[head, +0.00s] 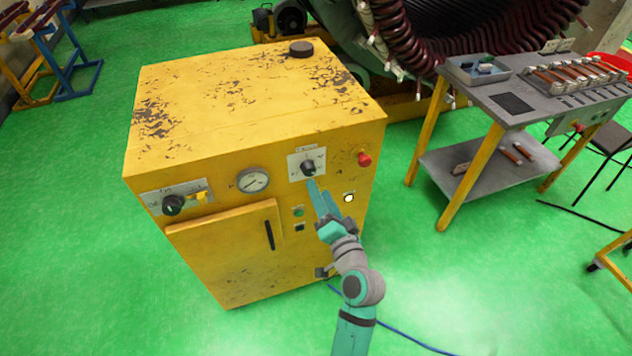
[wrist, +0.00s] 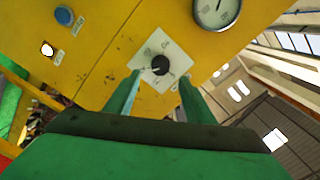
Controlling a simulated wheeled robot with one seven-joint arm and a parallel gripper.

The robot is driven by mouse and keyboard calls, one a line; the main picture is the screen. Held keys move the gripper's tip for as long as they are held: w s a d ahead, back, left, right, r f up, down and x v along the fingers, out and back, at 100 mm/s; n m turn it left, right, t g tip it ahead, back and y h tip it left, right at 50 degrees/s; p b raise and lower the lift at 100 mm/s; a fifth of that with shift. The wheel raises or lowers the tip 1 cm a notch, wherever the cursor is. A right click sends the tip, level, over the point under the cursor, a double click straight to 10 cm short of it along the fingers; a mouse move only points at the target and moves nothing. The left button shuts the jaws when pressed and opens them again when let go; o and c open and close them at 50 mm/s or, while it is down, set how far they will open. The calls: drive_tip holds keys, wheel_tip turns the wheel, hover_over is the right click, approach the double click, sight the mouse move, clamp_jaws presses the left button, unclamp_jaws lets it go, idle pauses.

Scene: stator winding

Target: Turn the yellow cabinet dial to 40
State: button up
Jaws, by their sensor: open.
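The yellow cabinet (head: 240,90) stands in the middle of the head view, with worn paint on its top. On its front is a black dial (head: 308,168) on a white scale plate; the dial also shows in the wrist view (wrist: 160,65). The scale numbers are too small to read. My gripper (head: 313,186) is just in front of and slightly below this dial. In the wrist view its two green fingers (wrist: 155,98) are apart, one on each side of the dial's lower edge, with nothing between them. Whether they touch the dial I cannot tell.
A second black knob (head: 173,205), a round gauge (head: 252,181), a red button (head: 364,159) and a white lamp (head: 348,198) share the cabinet front. A grey-topped workbench (head: 505,105) stands to the right. A blue cable (head: 405,335) lies on the green floor.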

drive_tip(key=v, duration=0.3)
drive_tip(key=shift+s, duration=0.15)
drive_tip(key=shift+d, duration=0.1)
